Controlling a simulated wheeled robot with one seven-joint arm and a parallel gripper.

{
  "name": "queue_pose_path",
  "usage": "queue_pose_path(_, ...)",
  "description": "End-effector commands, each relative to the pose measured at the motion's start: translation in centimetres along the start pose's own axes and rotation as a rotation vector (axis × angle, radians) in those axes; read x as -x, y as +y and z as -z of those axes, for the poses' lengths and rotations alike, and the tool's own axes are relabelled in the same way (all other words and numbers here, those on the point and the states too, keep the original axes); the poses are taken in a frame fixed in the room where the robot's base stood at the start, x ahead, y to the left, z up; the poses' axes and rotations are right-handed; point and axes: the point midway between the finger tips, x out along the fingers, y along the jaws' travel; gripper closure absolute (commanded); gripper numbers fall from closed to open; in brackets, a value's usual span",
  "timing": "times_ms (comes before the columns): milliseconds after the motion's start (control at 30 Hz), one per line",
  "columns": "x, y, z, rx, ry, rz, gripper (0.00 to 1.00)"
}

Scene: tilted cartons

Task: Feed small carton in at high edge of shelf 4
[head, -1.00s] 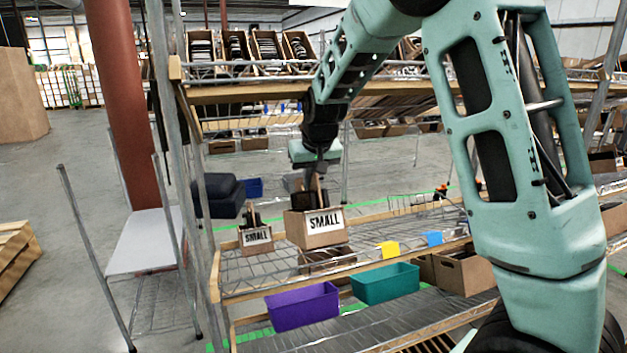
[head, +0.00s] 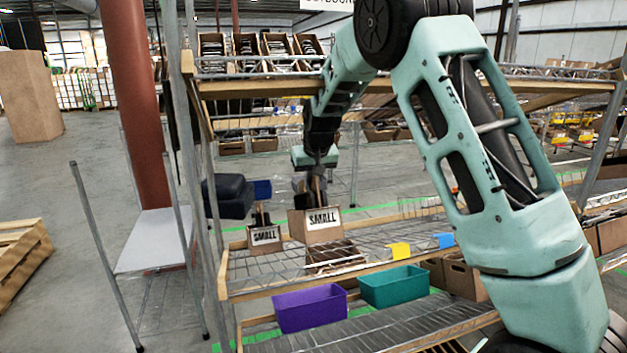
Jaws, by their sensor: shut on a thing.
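A brown carton with a white SMALL label (head: 321,232) is at the left part of a tilted wire shelf (head: 375,240). My gripper (head: 317,182) points down over this carton and is shut on its upper edge; the fingers are small and partly hidden. The carton is upright, just above or on the wire; I cannot tell which. A second carton labelled SMALL (head: 264,238) stands to its left on the same shelf, apart from my gripper. A darker brown open piece (head: 335,256) shows below the held carton.
Purple (head: 310,306) and teal (head: 393,286) bins stand on the lower shelf. Metal posts (head: 208,200) bound the left end. An upper shelf (head: 400,86) holds several cartons. Bare wire lies right of the held carton.

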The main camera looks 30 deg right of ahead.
Motion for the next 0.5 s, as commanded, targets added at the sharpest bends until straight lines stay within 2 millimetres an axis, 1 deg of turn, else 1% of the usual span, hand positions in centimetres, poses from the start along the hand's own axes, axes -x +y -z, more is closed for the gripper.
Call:
queue_pose_path(33,-0.1,0.0,0.4,0.000,0.004,0.000,1.00)
queue_pose_path(367,-1.8,0.0,1.6,-0.002,0.003,0.001,1.00)
queue_pose_path(500,-2.5,0.0,0.8,-0.001,0.004,0.001,1.00)
